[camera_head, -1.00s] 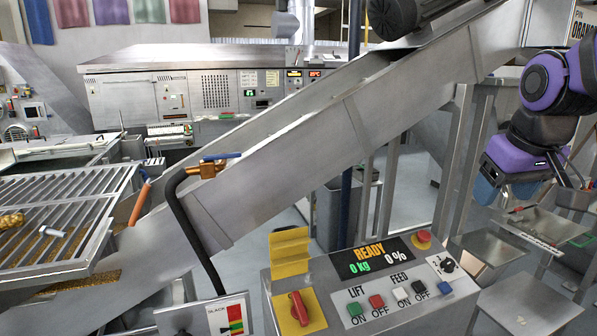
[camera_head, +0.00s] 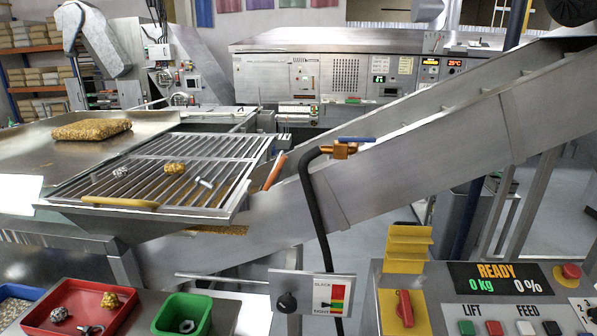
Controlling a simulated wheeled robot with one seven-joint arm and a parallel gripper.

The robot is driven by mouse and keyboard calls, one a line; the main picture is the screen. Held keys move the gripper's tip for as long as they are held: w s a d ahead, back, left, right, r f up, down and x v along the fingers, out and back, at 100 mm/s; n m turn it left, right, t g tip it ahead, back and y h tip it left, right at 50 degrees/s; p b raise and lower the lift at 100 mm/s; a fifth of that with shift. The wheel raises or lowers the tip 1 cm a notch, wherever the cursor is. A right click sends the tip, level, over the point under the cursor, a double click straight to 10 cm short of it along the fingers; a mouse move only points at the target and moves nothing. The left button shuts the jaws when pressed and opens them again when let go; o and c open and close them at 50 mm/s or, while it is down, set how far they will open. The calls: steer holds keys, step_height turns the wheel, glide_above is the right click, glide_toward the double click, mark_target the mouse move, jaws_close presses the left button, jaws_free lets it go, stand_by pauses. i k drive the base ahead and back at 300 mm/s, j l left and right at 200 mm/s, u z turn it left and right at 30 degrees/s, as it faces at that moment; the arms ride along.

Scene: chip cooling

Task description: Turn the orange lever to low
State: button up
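The orange lever (camera_head: 274,171) is a short straight orange handle. It stands tilted, its top leaning right, between the right end of the slatted grate (camera_head: 239,193) and the inclined steel conveyor (camera_head: 411,147). Its lower end and pivot are hidden behind the grate's edge, and I see no low mark beside it. Below and to its right, a small panel (camera_head: 302,290) carries a black knob (camera_head: 287,302) and a coloured scale reading SLACK at the top and TIGHT at the bottom. My gripper is not in view.
A brass valve with a blue handle (camera_head: 357,139) and a black hose (camera_head: 314,205) are right of the lever. A READY console (camera_head: 500,279) stands at front right. Red (camera_head: 82,304) and green (camera_head: 180,316) bins are at front left.

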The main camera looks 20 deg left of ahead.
mark_target(272, 179)
steer(key=i+j+u, duration=0.1)
steer(key=j+u, duration=0.2)
steer(key=u, duration=0.15)
steer(key=i+j+u, duration=0.1)
steer(key=j+u, duration=0.15)
steer(key=u, duration=0.25)
steer(key=i+j+u, duration=0.15)
steer(key=u, duration=0.3)
